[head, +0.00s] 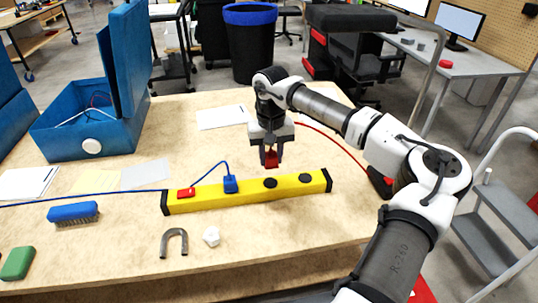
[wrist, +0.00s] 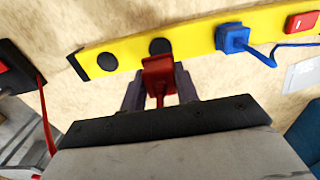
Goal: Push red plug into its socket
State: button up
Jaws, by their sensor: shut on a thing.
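My gripper (head: 271,153) is shut on the red plug (head: 271,161) and holds it pointing down, just behind the yellow power strip (head: 210,197). In the wrist view the red plug (wrist: 158,73) sits between the two fingers (wrist: 158,90), close to a round black socket (wrist: 160,46) on the strip (wrist: 190,41). A second empty black socket (wrist: 107,62) is near the strip's end. The plug appears apart from the strip; its prongs are hidden. The blue plug (head: 230,184) sits in another socket beside the red switch (head: 186,193).
A blue case (head: 90,135) stands open at the back left. A brush (head: 73,212), a horseshoe-shaped grey piece (head: 174,241) and a white nut-like piece (head: 211,236) lie in front of the strip. A red cable (head: 340,143) runs across the table's right side.

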aim_at(271, 182)
jog(key=shift+f, duration=0.1)
jog(key=shift+a+f+b, duration=0.1)
jog(key=shift+f+b, duration=1.65)
jog(key=shift+f, duration=1.05)
jog(key=shift+f+b, duration=0.5)
jog(key=shift+f, duration=0.05)
jog(key=o, duration=1)
jog(key=shift+r, duration=0.1)
notch_tip(271, 182, up, 14)
jog(key=shift+f+b, duration=0.2)
jog(key=shift+b, duration=0.55)
